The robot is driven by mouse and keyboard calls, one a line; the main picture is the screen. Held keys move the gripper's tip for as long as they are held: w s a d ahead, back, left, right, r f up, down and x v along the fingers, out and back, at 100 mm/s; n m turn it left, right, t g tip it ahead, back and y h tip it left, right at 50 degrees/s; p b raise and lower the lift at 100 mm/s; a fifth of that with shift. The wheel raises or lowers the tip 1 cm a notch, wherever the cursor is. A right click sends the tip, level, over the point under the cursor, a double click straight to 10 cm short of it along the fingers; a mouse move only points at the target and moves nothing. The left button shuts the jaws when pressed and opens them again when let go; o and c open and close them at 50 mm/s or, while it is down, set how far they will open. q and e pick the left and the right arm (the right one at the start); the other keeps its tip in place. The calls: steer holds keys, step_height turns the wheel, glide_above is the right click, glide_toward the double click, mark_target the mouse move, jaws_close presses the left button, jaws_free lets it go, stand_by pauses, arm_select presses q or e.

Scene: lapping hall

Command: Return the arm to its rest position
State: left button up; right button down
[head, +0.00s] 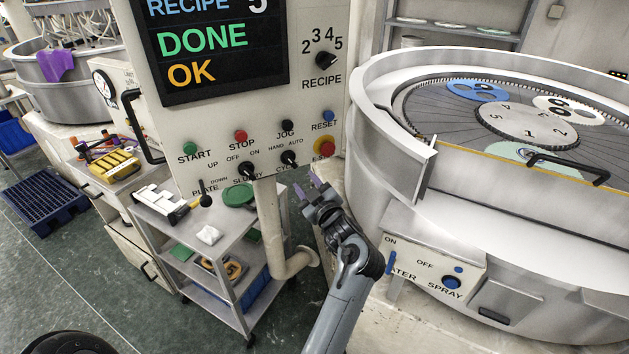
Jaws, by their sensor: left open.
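My left gripper (310,190) is in the middle of the head view, with its arm coming up from the bottom edge. It is open, and I see nothing between its fingers. In the picture it lies just below the lower right of the control panel (222,125), apart from the red emergency-stop button (324,147). The panel's screen (215,50) reads DONE and OK. My right gripper is not in view.
A large round lapping machine (400,130) fills the right side, with a water spray box (435,268) at its front. A grey shelf cart (190,232) stands left of my gripper, and a pipe (272,230) runs beside it. Green floor (75,270) is free at the left.

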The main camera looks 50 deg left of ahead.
arm_select(q)
steer(key=s+d+f+m+t+h, duration=0.1)
steer(key=d+f+m+t+h, duration=0.8)
steer(key=d+f+m+h, duration=0.5)
steer(key=s+d+f+m+g+h, duration=0.2)
steer(key=s+d+f+m+g, duration=0.25)
steer(key=s+d, duration=0.6)
steer(key=s+d+f+m+g+h, duration=0.2)
steer(key=s+d+f+m+g, duration=0.35)
steer(key=s, duration=0.85)
step_height(320, 180, up, 28)
steer(key=w+d+t+p, duration=0.1)
steer(key=p, duration=2.5)
steer(key=shift+d+f, duration=0.15)
